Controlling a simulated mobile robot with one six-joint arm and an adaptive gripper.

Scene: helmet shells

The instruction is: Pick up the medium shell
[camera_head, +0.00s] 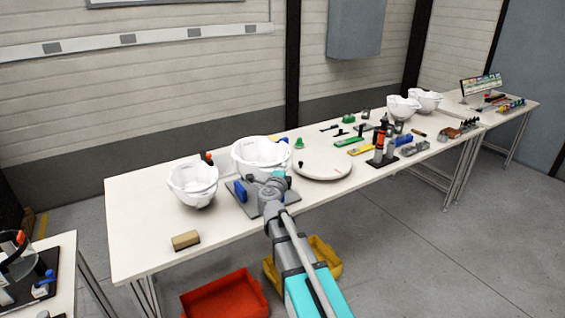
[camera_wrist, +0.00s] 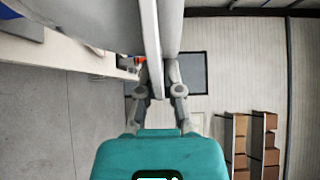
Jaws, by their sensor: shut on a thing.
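Several white helmet shells are in the head view. One shell (camera_head: 260,152) is at my gripper (camera_head: 272,181), above or on a grey fixture plate; I cannot tell if it touches it. In the wrist view my gripper (camera_wrist: 158,88) is shut on the thin wall of this shell (camera_wrist: 152,38), which fills the upper part of the picture. Another shell (camera_head: 193,181) stands to the left on the table. Two more shells (camera_head: 403,108) (camera_head: 426,99) stand at the far right. No label shows which size each one is.
The long white table (camera_head: 140,210) also bears a round white disc (camera_head: 322,165), a grey plate with a blue block (camera_head: 238,191), a brown block (camera_head: 186,240) and several tools towards the right. A red bin (camera_head: 226,296) and a yellow bin (camera_head: 325,258) are on the floor.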

